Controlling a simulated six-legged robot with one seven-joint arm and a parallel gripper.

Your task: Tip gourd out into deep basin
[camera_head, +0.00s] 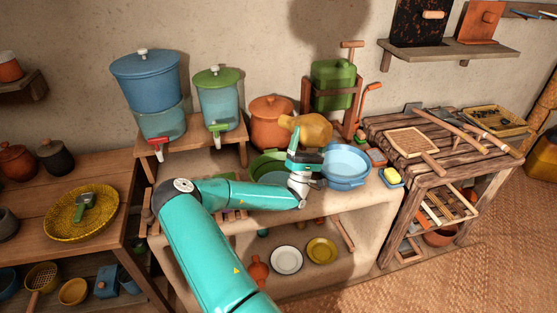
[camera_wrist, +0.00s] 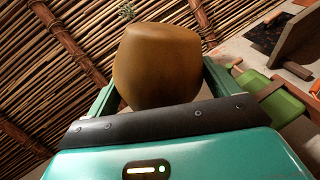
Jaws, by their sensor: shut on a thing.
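The gourd (camera_head: 313,127) is a yellow-brown, rounded vessel held above the counter in the head view. My gripper (camera_head: 304,146) is shut on it. In the wrist view the gourd (camera_wrist: 157,65) sits between the two green fingers, with the roof behind it. The gourd's opening and anything inside it cannot be made out. A light blue basin (camera_head: 346,166) stands on the counter just right of my gripper. A green basin (camera_head: 268,166) stands to the left, partly hidden by my arm. Which one is the deep basin is not clear from the view.
An orange lidded pot (camera_head: 270,122) and a green container in a wooden frame (camera_head: 333,85) stand behind the gourd. Two water dispensers (camera_head: 217,100) stand at the left. A yellow sponge (camera_head: 392,176) lies right of the blue basin. A slatted wooden rack (camera_head: 400,130) is further right.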

